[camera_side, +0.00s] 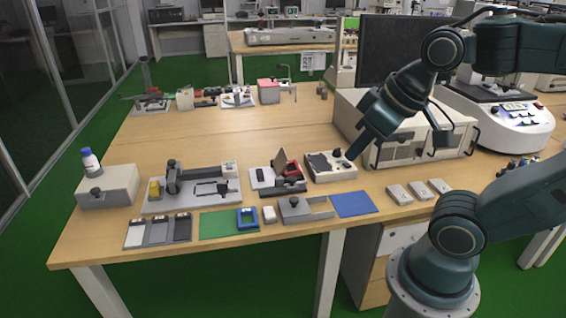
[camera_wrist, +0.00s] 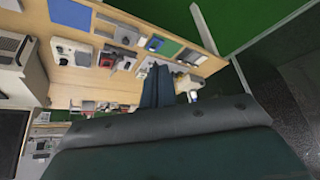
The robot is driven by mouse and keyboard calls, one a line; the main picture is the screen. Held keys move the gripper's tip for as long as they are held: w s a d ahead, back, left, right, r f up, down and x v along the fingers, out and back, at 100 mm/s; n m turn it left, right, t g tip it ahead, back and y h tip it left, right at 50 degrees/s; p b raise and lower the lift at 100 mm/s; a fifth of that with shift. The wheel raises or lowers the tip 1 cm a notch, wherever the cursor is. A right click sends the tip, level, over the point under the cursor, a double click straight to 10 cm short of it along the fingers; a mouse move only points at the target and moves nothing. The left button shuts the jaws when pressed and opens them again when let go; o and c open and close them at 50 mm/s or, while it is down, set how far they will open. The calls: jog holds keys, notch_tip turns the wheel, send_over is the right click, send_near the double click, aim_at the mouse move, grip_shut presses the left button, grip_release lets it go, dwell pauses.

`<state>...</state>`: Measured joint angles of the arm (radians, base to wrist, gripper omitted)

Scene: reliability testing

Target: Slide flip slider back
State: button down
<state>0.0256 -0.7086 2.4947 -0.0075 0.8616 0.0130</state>
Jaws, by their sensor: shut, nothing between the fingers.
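A grey and black fixture with a red part and an upright triangular plate (camera_side: 281,165), possibly the flip slider, stands mid-table in the side view. In the wrist view it is small, with its red part showing (camera_wrist: 107,61); its slider's position is too small to tell. My gripper (camera_side: 351,154) is shut and empty, pointing down and left above the table, right of the fixture and near the right end of a white box with black parts (camera_side: 331,167). In the wrist view the closed fingers (camera_wrist: 158,84) are apart from the fixture.
A blue mat (camera_side: 353,204) and a grey block fixture (camera_side: 305,210) lie in front. A grey plate with a clamp-like device (camera_side: 192,190) is to the left. A large white instrument (camera_side: 408,140) stands close behind my gripper at right. The table's middle back is clear.

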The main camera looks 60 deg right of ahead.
aim_at(292, 183)
jog(key=w+d+f+m+h, duration=0.1)
jog(key=w+d+f+m, duration=0.3)
jog(key=w, duration=0.3)
jog(key=w+d+f+m, duration=0.2)
jog(key=w+d+f, duration=0.2)
jog(key=w+d, duration=0.2)
jog(key=w+d+f+m+h, duration=0.1)
jog(key=d+f+m, duration=0.6)
jog(key=d+f, duration=0.7)
jog(key=shift+w+d+f+t, duration=0.25)
jog(key=shift+w+d+t, duration=0.15)
jog(key=shift+w+d, duration=0.2)
jog(key=shift+w+f, duration=0.1)
jog(key=shift+f, duration=0.05)
jog(key=shift+d+x, duration=0.2)
jog(key=shift+x, duration=4.6)
jog(key=shift+w+a+f, duration=0.1)
jog(key=shift+w+a, duration=0.05)
jog(key=shift+w, duration=0.3)
jog(key=shift+w+a+f, duration=0.1)
jog(key=shift+w+a, duration=0.1)
jog(key=shift+w, duration=0.25)
jog(key=shift+w+a+f, duration=0.1)
jog(key=shift+w, duration=0.4)
jog(key=shift+w+a+f, duration=0.1)
jog(key=shift+w+a, duration=0.05)
jog(key=shift+w, duration=0.3)
